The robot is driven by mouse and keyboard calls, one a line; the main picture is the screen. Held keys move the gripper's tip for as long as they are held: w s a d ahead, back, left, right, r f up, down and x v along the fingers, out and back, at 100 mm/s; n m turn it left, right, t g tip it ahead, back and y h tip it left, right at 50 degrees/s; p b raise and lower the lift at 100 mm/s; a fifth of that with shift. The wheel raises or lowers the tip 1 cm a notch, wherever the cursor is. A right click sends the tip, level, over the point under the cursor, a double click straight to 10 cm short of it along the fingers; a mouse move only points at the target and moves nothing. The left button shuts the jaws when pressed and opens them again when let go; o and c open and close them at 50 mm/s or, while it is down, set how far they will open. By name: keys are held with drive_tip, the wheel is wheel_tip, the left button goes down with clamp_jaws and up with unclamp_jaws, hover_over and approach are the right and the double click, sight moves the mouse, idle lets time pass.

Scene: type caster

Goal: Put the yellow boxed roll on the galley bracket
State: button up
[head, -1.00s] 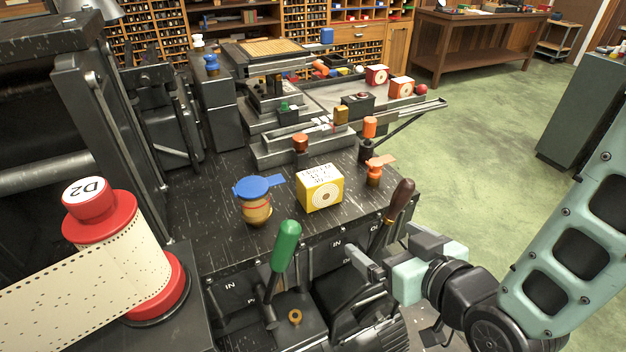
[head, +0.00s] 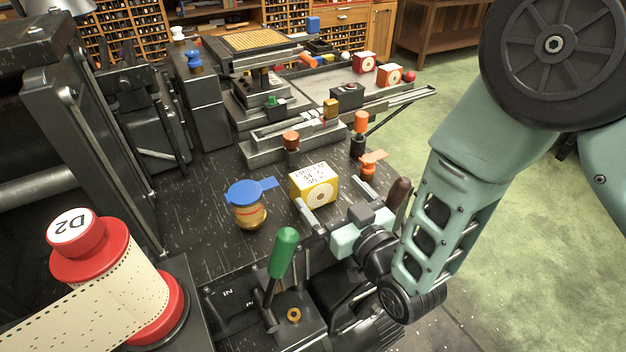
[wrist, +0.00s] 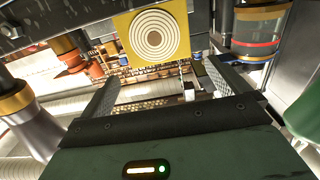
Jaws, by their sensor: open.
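The yellow boxed roll (head: 314,187) stands on the dark worktop, with a ringed disc on its near face and writing on top. My gripper (head: 318,206) is open and empty, just in front of the box and to its near side. In the wrist view the box's ringed face (wrist: 153,35) shows beyond and between the two open fingers (wrist: 160,72); no contact is visible. A long grey tray (head: 322,78) at the back, reaching out to the right, looks like the galley bracket; it carries two red boxed rolls (head: 365,62).
A blue-lidded amber jar (head: 249,205) stands left of the box. An orange-topped piece (head: 369,165) and a brown handle (head: 399,190) are to the right. A green lever (head: 283,255) rises in front. A red spool (head: 90,250) with punched paper is at left.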

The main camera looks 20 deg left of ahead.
sight(321, 184)
drive_tip(key=p+x, duration=0.2)
drive_tip(key=x, duration=0.4)
drive_tip(key=shift+w+a+p, duration=0.1)
drive_tip(key=shift+a+p, duration=0.15)
drive_tip(key=shift+p, duration=0.05)
drive_tip(key=shift+w+a+f, duration=0.1)
drive_tip(key=shift+w+a, duration=0.2)
drive_tip(key=shift+a, duration=0.05)
drive_tip(key=c, duration=1.2)
